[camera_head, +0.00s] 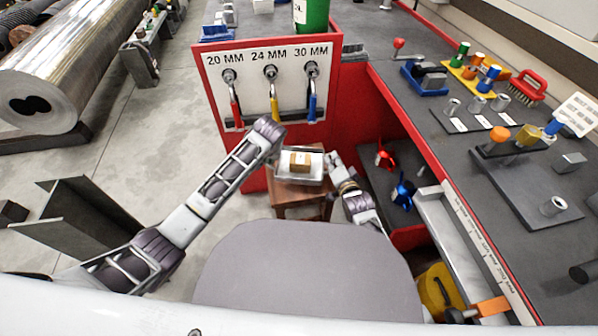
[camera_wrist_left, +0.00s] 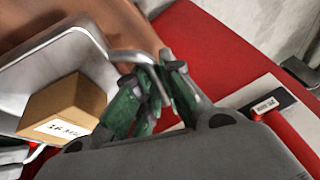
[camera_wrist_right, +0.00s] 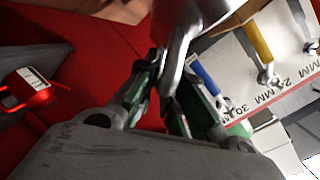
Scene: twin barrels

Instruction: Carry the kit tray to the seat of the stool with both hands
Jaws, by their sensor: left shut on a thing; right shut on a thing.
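The kit tray (camera_head: 314,181) is a shallow metal tray with a small cardboard box (camera_head: 300,161) in it. It appears over the brown wooden stool (camera_head: 299,197); I cannot tell whether it touches the seat. My left gripper (camera_head: 276,157) is at the tray's left end. In the left wrist view its green fingertips (camera_wrist_left: 150,90) are shut on a bent metal handle (camera_wrist_left: 142,56), beside the labelled box (camera_wrist_left: 62,108). My right gripper (camera_head: 332,160) is at the right end. In the right wrist view its fingers (camera_wrist_right: 167,95) are shut around a metal handle (camera_wrist_right: 179,50).
A red cabinet with a white panel of hanging wrenches (camera_head: 270,82) stands just behind the tray. A red-sided workbench (camera_head: 440,150) with parts runs along the right, with an open shelf below. Large metal cylinders (camera_head: 70,70) and a steel beam (camera_head: 85,222) lie left on the floor.

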